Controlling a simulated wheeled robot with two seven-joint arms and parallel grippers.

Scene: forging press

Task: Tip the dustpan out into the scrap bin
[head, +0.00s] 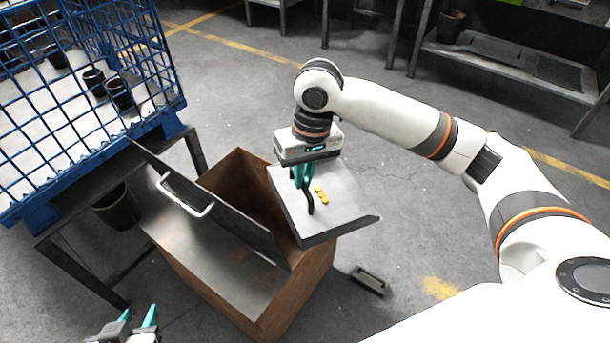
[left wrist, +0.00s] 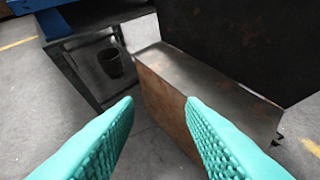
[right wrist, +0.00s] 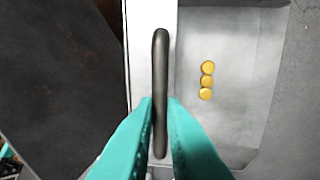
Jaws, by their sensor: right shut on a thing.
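The grey dustpan (head: 335,205) is held over the right side of the scrap bin's opening, and it also shows in the right wrist view (right wrist: 240,125). Several small yellow pieces (right wrist: 207,80) lie on its pan. My right gripper (right wrist: 160,125) is shut on the dustpan's dark handle. The scrap bin (head: 290,305) is a rusty brown box on the floor. Its dark lid (head: 225,220), with a pale handle (head: 187,197), stands raised and tilted beside the opening. My left gripper (head: 138,325) is open and empty, low at the left, with the bin ahead of it in the left wrist view (left wrist: 165,110).
A blue wire cage (head: 95,125) with dark cylinders stands on a table left of the bin. A dark bucket (head: 117,208) sits under that table. A small dark object (head: 368,280) lies on the floor right of the bin. Open floor surrounds the right side.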

